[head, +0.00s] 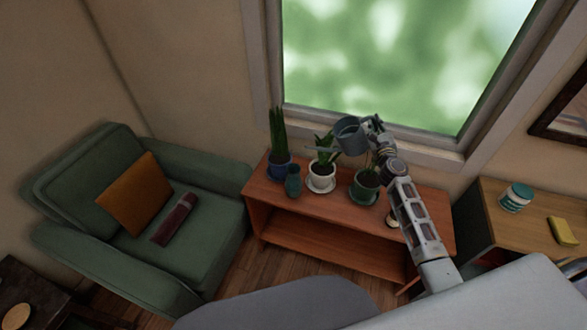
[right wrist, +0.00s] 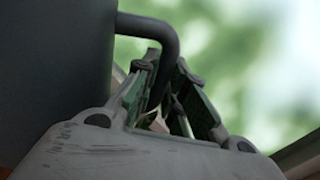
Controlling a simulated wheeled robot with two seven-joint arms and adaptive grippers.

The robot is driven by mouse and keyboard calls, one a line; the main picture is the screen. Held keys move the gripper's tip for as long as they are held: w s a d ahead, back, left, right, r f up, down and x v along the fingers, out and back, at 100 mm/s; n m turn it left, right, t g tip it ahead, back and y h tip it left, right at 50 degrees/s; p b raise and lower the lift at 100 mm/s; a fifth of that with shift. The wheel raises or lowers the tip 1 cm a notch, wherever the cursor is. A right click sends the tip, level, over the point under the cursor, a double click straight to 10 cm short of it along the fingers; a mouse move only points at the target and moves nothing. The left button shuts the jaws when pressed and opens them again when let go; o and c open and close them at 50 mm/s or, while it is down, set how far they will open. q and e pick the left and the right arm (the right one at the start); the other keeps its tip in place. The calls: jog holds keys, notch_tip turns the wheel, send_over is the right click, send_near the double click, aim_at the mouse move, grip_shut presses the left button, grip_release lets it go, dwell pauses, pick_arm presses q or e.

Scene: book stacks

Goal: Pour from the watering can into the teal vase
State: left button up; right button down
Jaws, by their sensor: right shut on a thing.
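The watering can (head: 350,137) is grey-blue and hangs in the air above the plant shelf, with its spout pointing left over the white pot. My right gripper (head: 373,124) is shut on its handle. In the right wrist view the dark handle (right wrist: 150,30) runs between the fingers of the right gripper (right wrist: 165,95), with the can's body (right wrist: 55,60) at left. The teal vase (head: 293,182) stands upright on the shelf's top, left of the can and below it. The spout tip is to the right of and above the vase, apart from it. My left gripper is not in view.
The wooden shelf (head: 335,217) stands under the window. On it are a blue pot (head: 279,168), a white pot (head: 321,180) on a saucer and a green pot (head: 364,190) with plants. A green armchair (head: 90,215) is at left, a side cabinet (head: 490,208) at right.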

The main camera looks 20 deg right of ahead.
jog(key=d+m+p, duration=0.2)
jog(key=d+m, duration=0.1)
jog(key=d+m+p, duration=0.1)
jog(key=shift+s+d+f+m+g+p, duration=0.1)
jog(key=shift+d+f+m+g+p, duration=0.2)
jog(key=shift+f+p, duration=0.1)
jog(key=shift+p, duration=0.3)
jog(key=shift+d+f+m+p, duration=0.1)
jog(key=shift+d+m+p, duration=0.1)
jog(key=shift+m+p, duration=0.35)
jog(key=shift+d+f+m, duration=0.1)
jog(key=shift+m, duration=0.15)
dwell(0.4)
